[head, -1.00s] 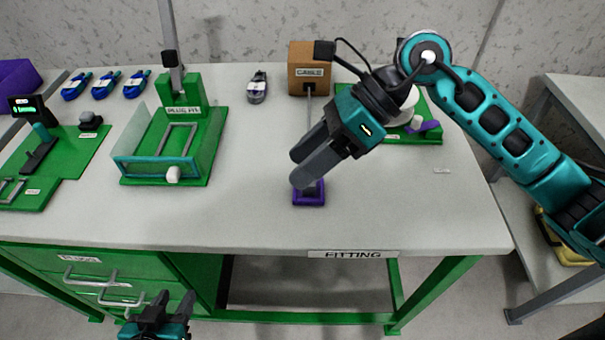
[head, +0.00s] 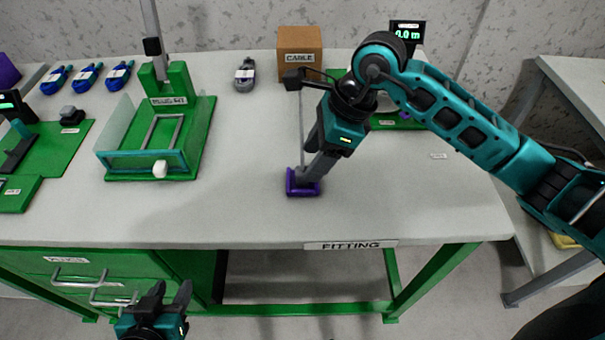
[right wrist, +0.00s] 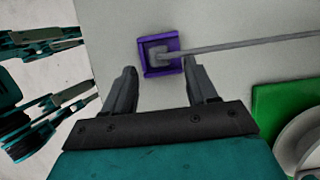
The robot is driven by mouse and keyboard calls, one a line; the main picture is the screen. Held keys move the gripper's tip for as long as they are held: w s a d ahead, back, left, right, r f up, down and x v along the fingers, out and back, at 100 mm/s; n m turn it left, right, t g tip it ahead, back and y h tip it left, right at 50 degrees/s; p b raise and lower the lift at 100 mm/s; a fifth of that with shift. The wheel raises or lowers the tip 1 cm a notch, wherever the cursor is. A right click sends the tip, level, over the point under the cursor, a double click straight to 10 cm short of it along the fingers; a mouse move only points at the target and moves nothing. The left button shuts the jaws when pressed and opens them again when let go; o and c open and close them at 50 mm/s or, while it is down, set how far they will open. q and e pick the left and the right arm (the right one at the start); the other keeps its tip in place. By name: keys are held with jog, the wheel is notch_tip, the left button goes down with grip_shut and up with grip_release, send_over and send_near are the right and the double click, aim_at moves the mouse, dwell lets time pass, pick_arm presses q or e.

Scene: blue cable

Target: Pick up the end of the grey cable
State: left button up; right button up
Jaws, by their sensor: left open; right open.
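The grey cable (head: 301,125) runs from the brown box marked CABLE (head: 300,44) toward the front of the table. Its end sits in a small purple holder (head: 291,184), partly hidden by my right gripper in the head view. The right wrist view shows the cable (right wrist: 245,45) entering from the right and its grey end (right wrist: 158,54) in the holder (right wrist: 146,69). My right gripper (right wrist: 160,68) is open, its fingertips on either side of the holder's near edge. Contact cannot be told. My left gripper (head: 172,290) is open and empty in front of the table.
A green PLUG FIT fixture (head: 190,145) stands left of the holder. A lit display (head: 408,30) stands behind my right arm. The table front around the holder is clear.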

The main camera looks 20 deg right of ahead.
jog(key=x, duration=0.3)
jog(key=shift+a+f, duration=0.1)
jog(key=shift+f, duration=0.05)
grip_shut()
dwell(0.4)
